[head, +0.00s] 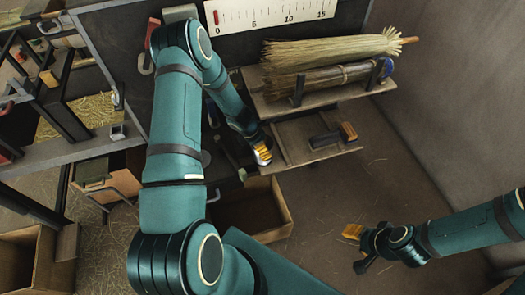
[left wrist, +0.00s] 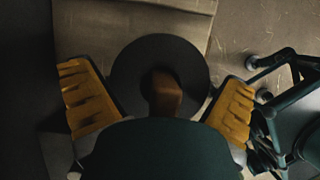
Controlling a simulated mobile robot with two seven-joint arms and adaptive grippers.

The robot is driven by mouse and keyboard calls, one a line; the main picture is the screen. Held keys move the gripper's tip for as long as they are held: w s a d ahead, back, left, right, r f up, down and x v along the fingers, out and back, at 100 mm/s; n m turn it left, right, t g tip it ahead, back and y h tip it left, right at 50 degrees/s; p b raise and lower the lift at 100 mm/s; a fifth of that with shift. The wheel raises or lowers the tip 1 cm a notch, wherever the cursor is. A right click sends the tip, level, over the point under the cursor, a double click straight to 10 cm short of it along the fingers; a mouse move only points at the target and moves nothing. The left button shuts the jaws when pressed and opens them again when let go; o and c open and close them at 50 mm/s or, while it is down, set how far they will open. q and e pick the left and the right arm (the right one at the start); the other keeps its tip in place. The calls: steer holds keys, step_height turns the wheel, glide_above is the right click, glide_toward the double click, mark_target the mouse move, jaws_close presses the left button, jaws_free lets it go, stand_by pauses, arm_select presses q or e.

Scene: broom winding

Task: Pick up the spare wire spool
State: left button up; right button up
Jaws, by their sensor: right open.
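In the left wrist view, a dark round disc with a brown piece at its middle (left wrist: 160,75) lies between and beyond my finger pads. It looks like the wire spool, but the picture is dark. My left gripper (left wrist: 160,105) has its two yellow pads spread apart on either side of the disc, with nothing visibly clamped. In the head view, my left gripper (head: 262,153) is at the left edge of the low wooden shelf, and I cannot make out the spool there. My right gripper (head: 352,240) is open and empty over the floor at lower right.
Straw brooms (head: 330,52) lie on a wooden rack (head: 310,103). A dark tool with a yellow end (head: 333,135) lies on the low shelf (head: 300,148). An open wooden box (head: 250,213) stands below. A bench with frames is at left. The floor at right is mostly clear.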

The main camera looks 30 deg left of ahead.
arm_select(q)
steer(key=c, duration=1.1)
steer(key=shift+r, duration=0.15)
